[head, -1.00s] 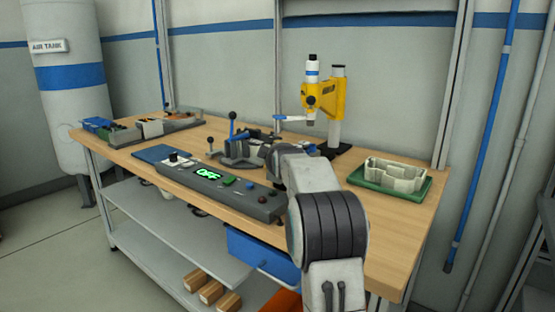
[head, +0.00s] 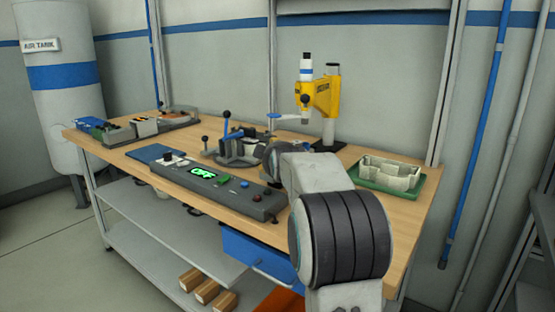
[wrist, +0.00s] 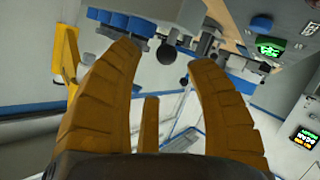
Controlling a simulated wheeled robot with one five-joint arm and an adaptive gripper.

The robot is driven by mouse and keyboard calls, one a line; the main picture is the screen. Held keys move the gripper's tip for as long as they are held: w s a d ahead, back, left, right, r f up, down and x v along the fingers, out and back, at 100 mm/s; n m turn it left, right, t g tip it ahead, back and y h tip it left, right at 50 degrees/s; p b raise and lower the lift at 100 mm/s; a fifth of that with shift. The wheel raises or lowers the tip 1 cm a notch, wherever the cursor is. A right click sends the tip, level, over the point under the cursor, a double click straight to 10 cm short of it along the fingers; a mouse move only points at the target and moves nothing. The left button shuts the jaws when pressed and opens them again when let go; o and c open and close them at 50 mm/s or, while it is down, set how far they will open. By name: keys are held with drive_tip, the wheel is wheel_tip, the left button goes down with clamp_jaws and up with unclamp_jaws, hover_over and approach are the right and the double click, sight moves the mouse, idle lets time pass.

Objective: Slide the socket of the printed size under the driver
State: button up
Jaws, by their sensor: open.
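The yellow driver (head: 318,95) stands on a dark post at the back of the bench. A yellow part at the left of the wrist view (wrist: 67,55) may be the same driver. A fixture (head: 238,150) with a blue-handled lever stands left of the driver. Several blue cylinders (wrist: 140,22) form a row at the top of the wrist view; I cannot tell whether they are sockets. No socket size print is readable. My gripper (wrist: 166,54) is open, with nothing between its brown fingers. In the head view my arm hides it.
A control box (head: 222,190) shows green "OFF" at the bench front. A green tray (head: 412,191) holding a pale part lies at right. A blue mat (head: 153,153) lies behind the box. Organizers (head: 138,133) stand at the far left. A black ball knob (wrist: 168,52) shows beyond my fingers.

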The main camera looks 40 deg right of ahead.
drive_tip(key=shift+v, duration=2.85)
